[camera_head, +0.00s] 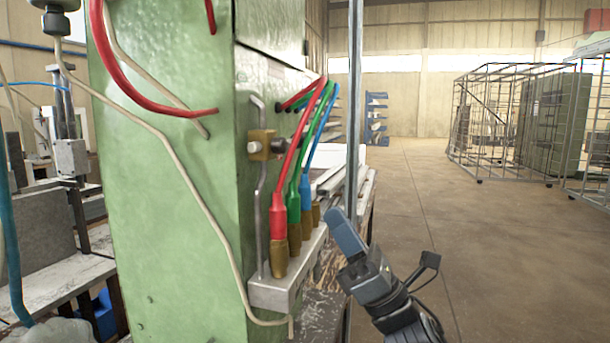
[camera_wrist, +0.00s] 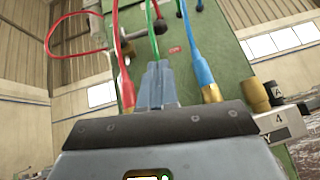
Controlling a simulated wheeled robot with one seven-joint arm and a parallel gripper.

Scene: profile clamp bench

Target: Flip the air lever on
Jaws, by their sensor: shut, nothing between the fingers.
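A brass valve block (camera_head: 262,145) sits on a bent metal air pipe (camera_head: 261,220) on the side of the green machine (camera_head: 165,190). I cannot clearly make out which part is the air lever. My gripper (camera_head: 342,232) is shut and empty, right of the manifold (camera_head: 280,293) and apart from the valve in the head view. In the wrist view the shut fingers (camera_wrist: 157,85) point up between the red hose (camera_wrist: 117,45) and the blue hose (camera_wrist: 195,50). The green hose (camera_wrist: 151,15) runs down behind the fingertips. Whether they touch it I cannot tell.
Red, green and blue hoses with brass fittings (camera_head: 295,240) rise from the manifold to the machine. A vertical metal post (camera_head: 354,110) stands close behind my gripper. Open floor (camera_head: 480,240) lies to the right, with wire cages (camera_head: 500,120) beyond.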

